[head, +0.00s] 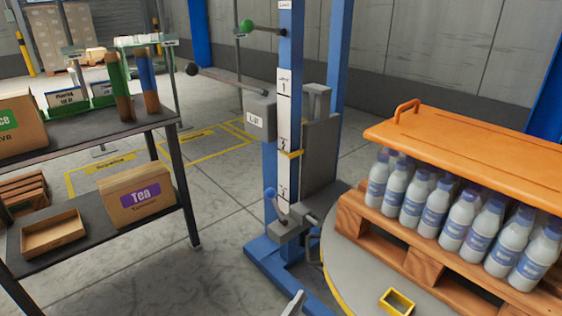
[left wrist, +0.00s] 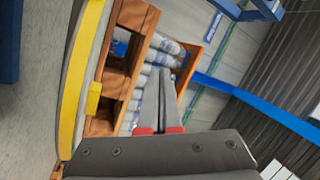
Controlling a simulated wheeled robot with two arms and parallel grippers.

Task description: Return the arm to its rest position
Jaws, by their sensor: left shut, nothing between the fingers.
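My left gripper (head: 296,301) shows only as a grey tip at the bottom edge of the head view, in front of the blue post's base. In the left wrist view its two fingers (left wrist: 166,76) are together with nothing between them. They point toward the pallet and bottles beyond, and no contact shows. The rest of my left arm is out of the head view. My right gripper is in neither view.
A round turntable (head: 345,262) bears a wooden pallet (head: 385,245) with white bottles (head: 463,218) under an orange top (head: 480,145). A blue post (head: 270,170) with levers stands centre. Left is a rack (head: 95,135) with a Tea box (head: 137,196). Open floor lies between.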

